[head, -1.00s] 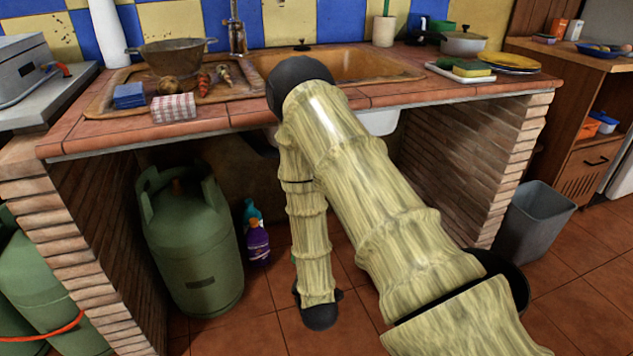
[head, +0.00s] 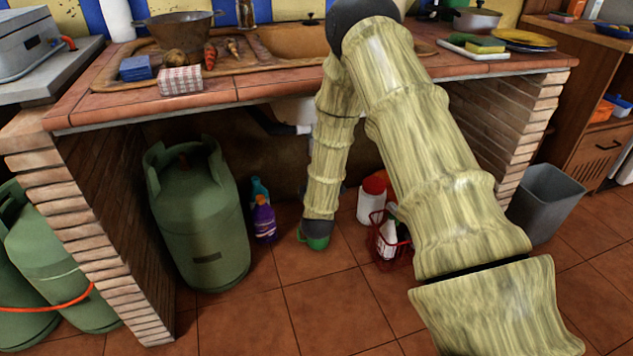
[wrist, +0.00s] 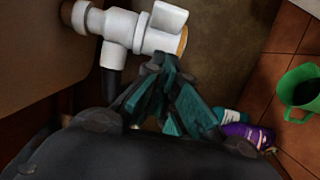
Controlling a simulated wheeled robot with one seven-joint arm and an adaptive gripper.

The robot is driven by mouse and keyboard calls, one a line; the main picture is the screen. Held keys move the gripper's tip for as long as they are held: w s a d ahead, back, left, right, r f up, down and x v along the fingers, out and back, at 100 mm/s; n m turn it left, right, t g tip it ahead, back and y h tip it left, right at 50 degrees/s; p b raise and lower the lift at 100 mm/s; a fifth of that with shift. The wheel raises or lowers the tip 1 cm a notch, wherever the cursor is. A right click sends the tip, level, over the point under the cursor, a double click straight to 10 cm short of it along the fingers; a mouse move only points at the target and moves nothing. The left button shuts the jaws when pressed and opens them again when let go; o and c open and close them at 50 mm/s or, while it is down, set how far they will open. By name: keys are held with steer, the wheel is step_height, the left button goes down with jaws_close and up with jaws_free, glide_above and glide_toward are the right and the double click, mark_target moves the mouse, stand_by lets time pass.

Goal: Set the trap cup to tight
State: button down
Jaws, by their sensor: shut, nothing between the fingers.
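In the wrist view a white pipe fitting (wrist: 130,28) with a flat wing-like piece and a brass-coloured end sits at the top, with a dark pipe below it. I cannot tell whether it is part of the trap cup. In the head view a white part (head: 294,112) shows under the sink, partly behind my arm. My gripper (wrist: 165,66) is shut and empty, its teal and dark fingertips just below the white fitting in the picture; I cannot tell whether they touch. My gripper is hidden in the head view.
A green gas cylinder (head: 199,215) and purple bottle (head: 264,218) stand under the counter. A red basket (head: 391,240) with bottles is right of my forearm. A green mug (wrist: 300,88) is on the tiles. A brick pillar (head: 525,130) bounds the right side.

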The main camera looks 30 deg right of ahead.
steer(key=w+d+b, duration=0.3)
steer(key=w+d, duration=0.1)
steer(key=d, duration=0.2)
steer(key=shift+w, duration=0.25)
steer(key=shift+w, duration=0.1)
